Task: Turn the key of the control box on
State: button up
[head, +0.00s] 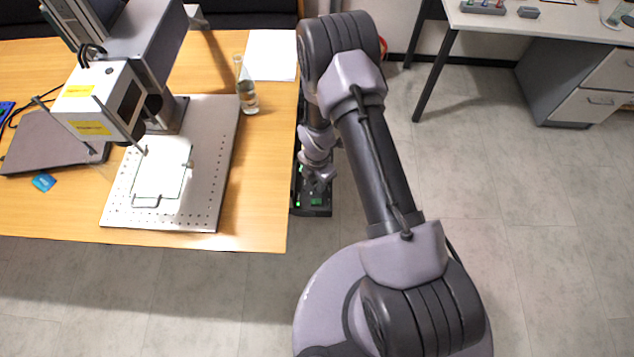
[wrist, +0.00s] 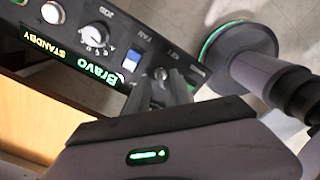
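The control box (head: 314,211) is a dark box beside the right edge of the wooden table, partly hidden by my arm in the head view. A dark round key switch (wrist: 160,73) lies near the "KEY" label. My gripper (wrist: 170,77) has its grey fingertips right at the key switch, covering part of it. I cannot tell whether they touch or grip the key. In the head view, my gripper (head: 320,176) points down over the box.
The panel also has a round dial (wrist: 95,36), a blue-and-white rocker switch (wrist: 132,60) and a lit button (wrist: 52,13). The wooden table (head: 262,190) bears the laser marker (head: 102,100) and a glass bottle (head: 247,92).

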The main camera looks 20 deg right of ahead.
jog(key=shift+c, duration=0.5)
grip_shut()
jog(key=m+b, duration=0.1)
jog(key=m, duration=0.2)
jog(key=shift+f, duration=0.1)
jog(key=m+b, duration=0.1)
jog(key=m, duration=0.3)
jog(key=shift+m, duration=0.3)
jog(key=m+b, duration=0.2)
jog(key=m, duration=0.3)
jog(key=m+b, duration=0.1)
jog(key=m, duration=0.4)
jog(key=shift+m, duration=0.3)
